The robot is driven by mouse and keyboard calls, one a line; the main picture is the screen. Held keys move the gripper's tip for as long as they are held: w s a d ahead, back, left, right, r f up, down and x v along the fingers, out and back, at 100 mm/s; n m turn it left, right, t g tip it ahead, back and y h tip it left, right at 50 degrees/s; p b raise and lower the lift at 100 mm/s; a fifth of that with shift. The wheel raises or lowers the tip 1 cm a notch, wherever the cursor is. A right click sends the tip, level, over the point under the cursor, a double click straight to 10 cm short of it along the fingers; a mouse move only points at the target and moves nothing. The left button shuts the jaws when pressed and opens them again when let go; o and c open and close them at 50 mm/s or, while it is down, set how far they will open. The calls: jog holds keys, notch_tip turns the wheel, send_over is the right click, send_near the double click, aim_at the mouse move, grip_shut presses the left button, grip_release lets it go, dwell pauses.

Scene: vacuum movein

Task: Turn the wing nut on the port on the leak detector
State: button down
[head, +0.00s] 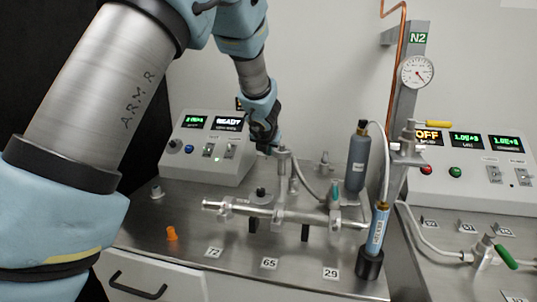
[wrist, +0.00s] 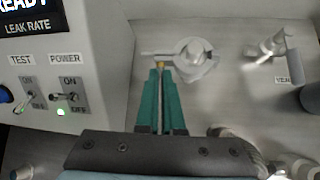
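The leak detector (head: 207,148) is the pale box with a READY display at the back left. Its port (wrist: 193,58) shows in the wrist view as a round metal fitting with a clamp around it, seen from above. A small brass-coloured wing nut (wrist: 160,66) sits at the clamp's left side. My gripper (wrist: 160,74) has its two teal fingers close together with the wing nut between the tips, apparently shut on it. In the head view my gripper (head: 273,150) is beside the top of the upright port pipe (head: 283,163), and the wing nut is too small to make out.
A horizontal metal manifold (head: 270,212) lies in front of the port. A grey cylinder (head: 357,162) and a blue-labelled cylinder (head: 378,230) stand to the right. An orange cone-like piece (head: 171,234) is at the front left. TEST and POWER switches (wrist: 65,97) are close to my gripper's left.

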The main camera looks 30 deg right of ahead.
jog(key=shift+a+f+g, duration=0.15)
jog(key=shift+f+g, duration=0.05)
jog(key=shift+g, duration=0.1)
dwell(0.4)
jog(key=c, duration=1)
grip_release()
jog(key=shift+w+f, duration=0.1)
jog(key=shift+f, duration=0.05)
jog(key=shift+c, duration=0.2)
jog(key=shift+o, duration=0.6)
jog(key=shift+r, duration=0.2)
jog(key=shift+d+r, duration=0.1)
jog(key=shift+d, duration=0.1)
jog(key=shift+h, duration=0.3)
